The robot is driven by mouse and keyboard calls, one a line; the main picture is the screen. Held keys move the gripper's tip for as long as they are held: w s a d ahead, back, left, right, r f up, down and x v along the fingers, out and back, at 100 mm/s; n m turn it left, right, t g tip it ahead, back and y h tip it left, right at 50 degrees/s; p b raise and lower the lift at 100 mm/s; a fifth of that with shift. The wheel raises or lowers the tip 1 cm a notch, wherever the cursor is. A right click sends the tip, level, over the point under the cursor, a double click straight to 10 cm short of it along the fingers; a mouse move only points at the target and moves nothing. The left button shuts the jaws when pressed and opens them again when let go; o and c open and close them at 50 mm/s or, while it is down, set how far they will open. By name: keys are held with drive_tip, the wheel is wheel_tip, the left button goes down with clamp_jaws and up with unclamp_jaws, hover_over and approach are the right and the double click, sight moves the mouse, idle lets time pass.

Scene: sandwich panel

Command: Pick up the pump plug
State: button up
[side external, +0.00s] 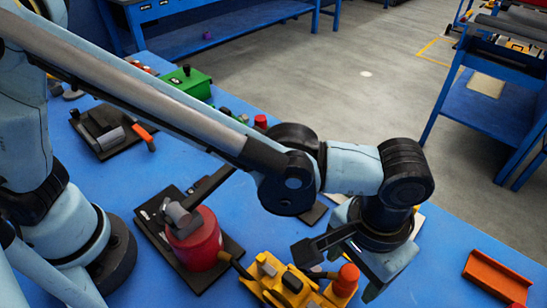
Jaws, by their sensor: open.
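A red cylindrical pump (196,243) with a grey fitting on top stands on a dark base plate in the lower middle. A dark hose runs from it toward a yellow unit (268,270) with black parts and an orange-red knob-like piece (347,277). I cannot tell which small part is the pump plug. My gripper (334,262) is open, just above the right end of the yellow unit and close to the orange-red piece. I cannot tell whether they touch. My gripper and wrist hide part of the table behind them.
The blue table (430,285) also holds a green box (187,82) at the back, a black device with an orange handle (104,130) at the left and an orange-red block (497,278) at the right. The tabletop between the yellow unit and this block is mostly clear.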

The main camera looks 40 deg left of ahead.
sight(351, 271)
drive_tip(key=f, duration=0.4)
drive_tip(key=shift+w+a+f, duration=0.1)
drive_tip(key=shift+w+a, duration=0.1)
clamp_jaws()
